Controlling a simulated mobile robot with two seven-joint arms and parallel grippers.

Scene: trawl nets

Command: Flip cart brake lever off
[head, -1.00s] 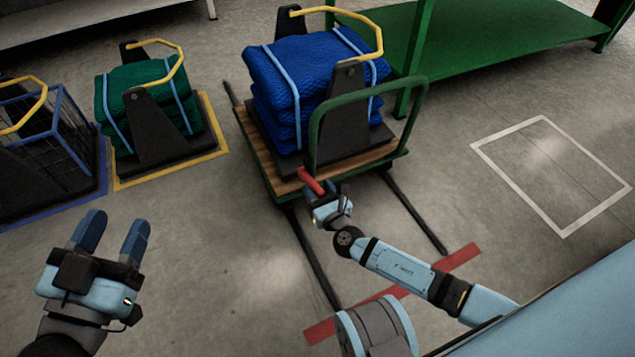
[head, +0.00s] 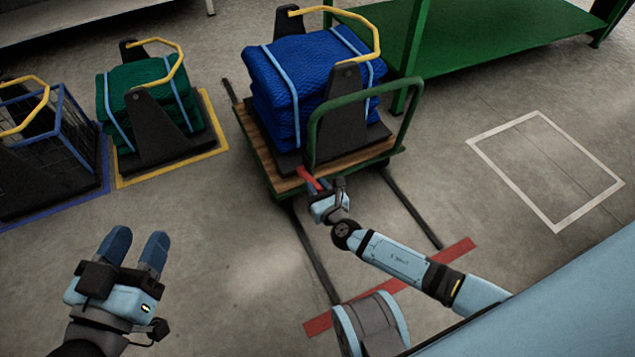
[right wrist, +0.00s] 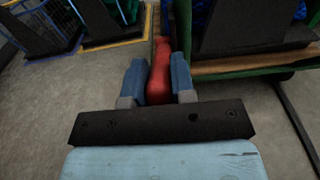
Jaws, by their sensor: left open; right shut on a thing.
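The cart (head: 262,160) has a wooden deck, a green frame and a green push handle (head: 415,110). Its red brake lever (head: 309,179) sticks out at the near edge of the deck. My right gripper (head: 322,190) is at the lever, partly hiding it. In the right wrist view the red lever (right wrist: 160,75) lies between the two blue fingers (right wrist: 159,82), which are shut on it. My left gripper (head: 135,245) is open and empty above the floor at the lower left, away from the cart.
A blue net bundle (head: 300,80) rides on the cart. A green bundle (head: 140,85) and a wire cage (head: 50,150) stand in floor markings at the left. A green table (head: 490,35) is behind. The white-outlined floor area (head: 545,170) is empty.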

